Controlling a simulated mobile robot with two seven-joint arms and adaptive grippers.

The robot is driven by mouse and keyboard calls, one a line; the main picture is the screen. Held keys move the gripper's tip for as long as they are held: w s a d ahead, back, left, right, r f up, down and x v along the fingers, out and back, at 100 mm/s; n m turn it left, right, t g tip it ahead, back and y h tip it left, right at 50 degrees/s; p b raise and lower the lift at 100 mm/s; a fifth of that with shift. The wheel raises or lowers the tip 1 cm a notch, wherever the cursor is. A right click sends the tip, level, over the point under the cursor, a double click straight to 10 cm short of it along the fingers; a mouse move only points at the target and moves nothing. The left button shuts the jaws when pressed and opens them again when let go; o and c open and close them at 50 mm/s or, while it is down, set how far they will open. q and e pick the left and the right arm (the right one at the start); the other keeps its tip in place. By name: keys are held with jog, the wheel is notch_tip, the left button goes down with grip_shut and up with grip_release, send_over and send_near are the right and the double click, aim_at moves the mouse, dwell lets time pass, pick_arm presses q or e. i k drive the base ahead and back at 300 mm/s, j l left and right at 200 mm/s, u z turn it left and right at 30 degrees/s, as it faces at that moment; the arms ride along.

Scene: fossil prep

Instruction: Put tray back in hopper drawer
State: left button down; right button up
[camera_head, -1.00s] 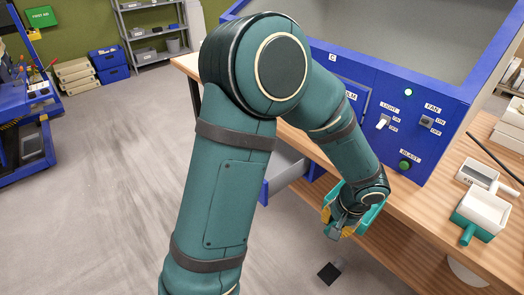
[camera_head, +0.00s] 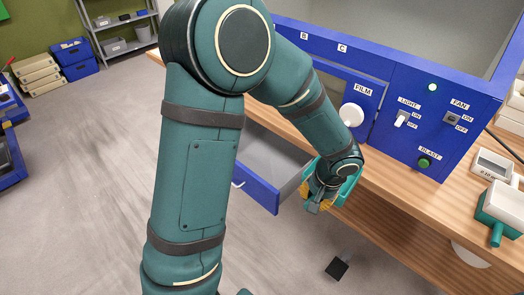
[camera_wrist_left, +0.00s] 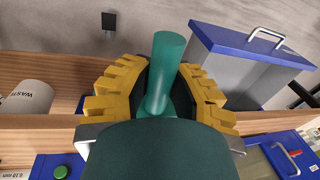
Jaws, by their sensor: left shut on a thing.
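My left gripper (camera_head: 318,203) is shut on the teal tray (camera_head: 347,190), which is mostly hidden behind the gripper in the head view. In the left wrist view the teal handle (camera_wrist_left: 167,62) stands between the yellow fingers of the gripper (camera_wrist_left: 158,92). The hopper drawer (camera_head: 256,193) is pulled out below the bench top, just left of the gripper. It has a blue front and grey sides, and part of its inside is hidden by my arm. The drawer's blue front and handle also show in the left wrist view (camera_wrist_left: 245,42). My right gripper is not in view.
The wooden bench edge (camera_head: 400,213) runs beside the gripper, with the blue cabinet (camera_head: 400,150) above it. A white waste container (camera_wrist_left: 28,98) shows in the left wrist view.

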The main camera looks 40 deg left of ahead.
aim_at(264, 159)
jog(key=j, duration=0.7)
jog(key=i+j, duration=0.15)
jog(key=j, duration=0.5)
jog(key=i, duration=0.5)
